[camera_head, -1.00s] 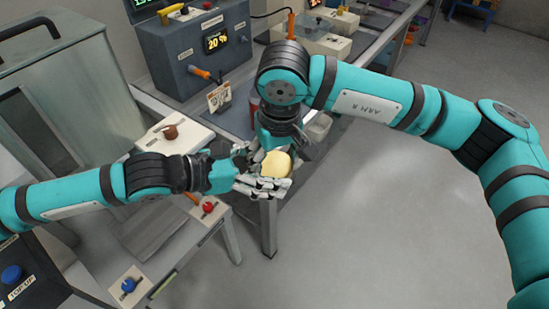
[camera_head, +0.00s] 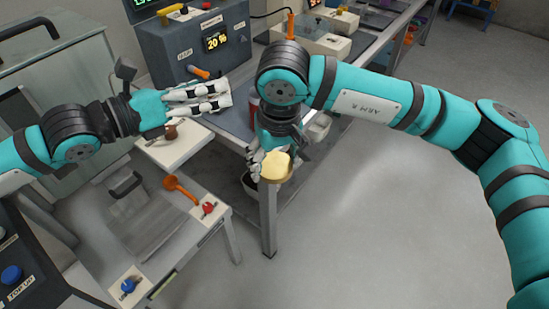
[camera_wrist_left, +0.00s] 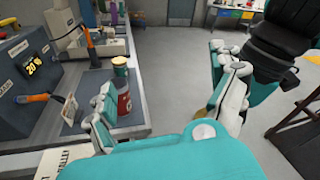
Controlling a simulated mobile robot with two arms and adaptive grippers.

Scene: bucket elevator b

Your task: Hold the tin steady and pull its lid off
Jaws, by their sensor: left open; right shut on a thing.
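The tin (camera_head: 277,174) shows in the head view as a small round thing with a brass-coloured rim and a pale yellow top. My right gripper (camera_head: 274,156) is shut on it and holds it near the front leg of the bench. I cannot tell whether the pale top is the lid or what lies inside. My left gripper (camera_head: 224,97) is open, up and to the left of the tin, with nothing visible between its fingers. In the left wrist view its two fingers (camera_wrist_left: 168,108) stand wide apart. A brass-coloured bit beside the right finger may be the tin.
A grey control box (camera_head: 190,50) stands at the back. An orange scoop (camera_head: 180,190) lies on the low table at left. The floor at right is clear.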

